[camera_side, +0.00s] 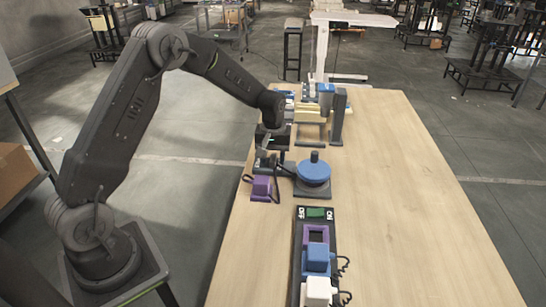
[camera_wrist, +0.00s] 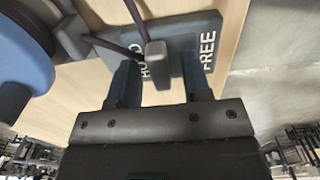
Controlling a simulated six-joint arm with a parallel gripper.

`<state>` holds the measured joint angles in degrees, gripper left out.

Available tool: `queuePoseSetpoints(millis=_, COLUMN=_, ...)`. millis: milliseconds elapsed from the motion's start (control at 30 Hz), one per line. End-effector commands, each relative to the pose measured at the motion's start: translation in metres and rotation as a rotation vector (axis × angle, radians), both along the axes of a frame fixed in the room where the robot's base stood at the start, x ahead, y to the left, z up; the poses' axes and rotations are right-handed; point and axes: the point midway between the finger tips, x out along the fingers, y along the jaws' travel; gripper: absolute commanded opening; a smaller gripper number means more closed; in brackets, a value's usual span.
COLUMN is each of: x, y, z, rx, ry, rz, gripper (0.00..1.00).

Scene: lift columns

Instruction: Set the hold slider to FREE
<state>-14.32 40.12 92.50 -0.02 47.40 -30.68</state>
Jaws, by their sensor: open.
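The hold slider's dark plate (camera_wrist: 185,38) lies on the table in the wrist view, with white lettering. FREE reads in full toward its right end; HOLD on the left is partly covered. The grey slider knob (camera_wrist: 155,50) stands up beside the HOLD lettering, apart from FREE. My gripper (camera_wrist: 160,68) is open, with one finger on each side of the knob. I cannot tell whether either finger touches it. In the side view my gripper (camera_side: 266,152) is low over the table's left edge, and the slider is mostly hidden there.
A blue round wheel (camera_side: 313,170) stands close to the right of my gripper. A purple block (camera_side: 262,186) with a cable is in front. A dark strip with a green switch (camera_side: 316,212), a blue plug (camera_side: 318,258) and a white plug (camera_side: 318,290) lies nearer. The table's right side is clear.

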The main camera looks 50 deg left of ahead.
Motion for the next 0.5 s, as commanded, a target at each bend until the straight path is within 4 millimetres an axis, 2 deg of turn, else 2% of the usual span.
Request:
queuePoseSetpoints(millis=267, x=0.0, y=0.0, z=-0.0014, rx=0.0, ry=0.0, rz=0.0, gripper=0.45)
queuePoseSetpoints(millis=500, x=0.0, y=0.0, z=-0.0011, rx=0.0, ry=0.0, rz=0.0, gripper=0.22)
